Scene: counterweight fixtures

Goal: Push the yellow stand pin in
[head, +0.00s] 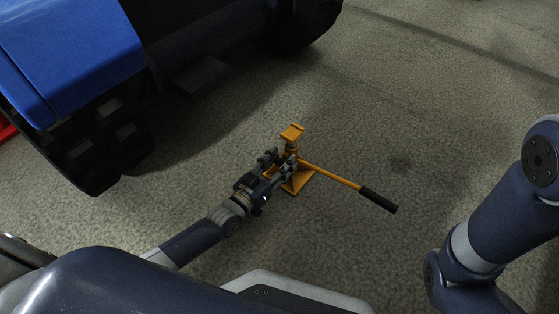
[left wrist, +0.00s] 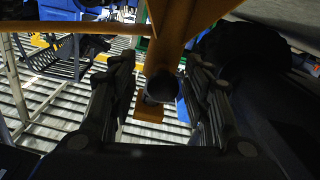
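The yellow stand (head: 298,183) is upright on the floor, with a square base, a short post and a flat top plate. In the left wrist view its yellow post (left wrist: 172,40) rises in front of the camera. A dark round knob (left wrist: 161,86), which looks like the pin's end, faces me on the post. My left gripper (head: 279,160) is at the stand's left side. In the left wrist view its fingers (left wrist: 162,95) are spread on both sides of the knob, with gaps visible. How far the pin sticks out is unclear. My right gripper is out of view.
A yellow lever (head: 333,174) with a black grip (head: 379,200) reaches right from the stand. A large blue vehicle (head: 72,55) with dark wheels (head: 103,150) stands at upper left. The floor right of and beyond the stand is clear.

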